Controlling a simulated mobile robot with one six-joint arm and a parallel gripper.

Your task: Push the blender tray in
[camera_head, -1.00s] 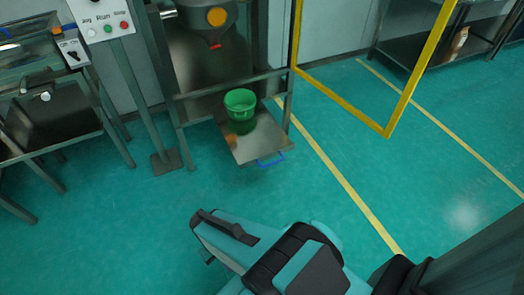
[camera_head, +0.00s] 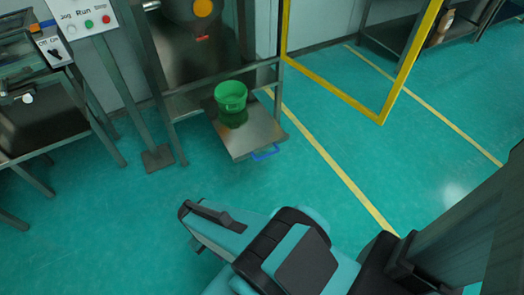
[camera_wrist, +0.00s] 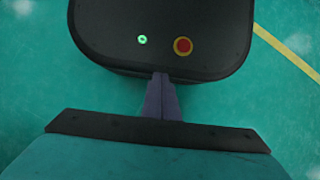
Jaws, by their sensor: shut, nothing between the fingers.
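The blender tray (camera_head: 262,136) is a flat metal plate sticking out from the bottom of the metal frame, with a blue handle (camera_head: 265,153) on its front edge. A green bucket (camera_head: 231,97) stands upright on it. My gripper (camera_wrist: 160,80) shows in the wrist view as two dark fingers held together with nothing between them. It points down over my own base. In the head view my arm is in front of the tray, lower in the picture and apart from it; the fingertips cannot be made out there.
The blender frame (camera_head: 172,105) stands around the tray's back. A control post (camera_head: 110,70) with buttons and a metal table (camera_head: 40,135) are at left. A yellow frame (camera_head: 345,97) hangs open at right. The green floor (camera_head: 320,215) between my arm and the tray is clear.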

